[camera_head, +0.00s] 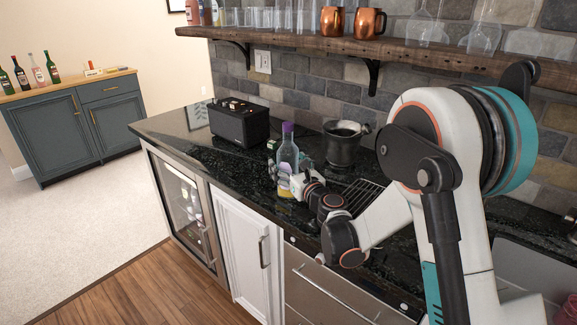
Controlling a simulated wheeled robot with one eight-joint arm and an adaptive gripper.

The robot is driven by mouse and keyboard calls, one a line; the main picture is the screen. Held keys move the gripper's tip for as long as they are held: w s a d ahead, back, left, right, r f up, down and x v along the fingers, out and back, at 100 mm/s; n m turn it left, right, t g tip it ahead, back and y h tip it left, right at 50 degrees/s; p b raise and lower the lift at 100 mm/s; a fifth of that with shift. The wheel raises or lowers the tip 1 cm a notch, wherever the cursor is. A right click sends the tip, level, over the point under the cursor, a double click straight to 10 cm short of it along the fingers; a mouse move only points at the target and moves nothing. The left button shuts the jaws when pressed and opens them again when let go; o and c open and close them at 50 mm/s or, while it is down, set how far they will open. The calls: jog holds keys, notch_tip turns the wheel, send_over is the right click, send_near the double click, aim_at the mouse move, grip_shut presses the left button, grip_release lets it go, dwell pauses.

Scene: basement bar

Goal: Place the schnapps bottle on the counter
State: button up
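The schnapps bottle (288,155) is clear with a purple cap and a yellowish label low down. It is upright over the black counter (232,158), near the front edge. My gripper (287,171) reaches it from the lower right, with its fingers on both sides of the bottle, and looks shut on it. The gripper covers part of the lower body. I cannot tell whether the bottle's base touches the counter.
A black speaker-like box (239,122) stands to the left on the counter, and a metal bucket (342,146) stands behind to the right. A wire rack (362,193) lies right of the gripper. A wooden shelf (400,47) with glasses and copper mugs hangs above.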

jog(key=shift+r, duration=0.2)
jog(key=p+v, duration=0.2)
jog(key=v, duration=1)
jog(key=shift+f+p, duration=0.15)
jog(key=shift+p, duration=0.15)
jog(key=s+d+r+n+g, duration=0.1)
jog(key=s+r+n+g, duration=0.1)
jog(key=s+r+n, duration=0.45)
jog(key=s+d+r+n+g, duration=0.15)
jog(key=s+n, duration=0.25)
jog(key=n, duration=0.5)
jog(key=s+d+f+n+g+h, duration=0.1)
jog(key=s+d+n+g+h, duration=0.1)
jog(key=s+d+n+h, duration=0.2)
jog(key=s+d+f+n+g+h, duration=0.1)
jog(key=s+d+n+g+h, duration=0.2)
jog(key=s+d+n, duration=0.8)
jog(key=s+h, duration=0.1)
jog(key=s, duration=0.6)
jog(key=shift+f, duration=0.35)
jog(key=shift+s+d, duration=0.1)
jog(key=shift+d, duration=0.05)
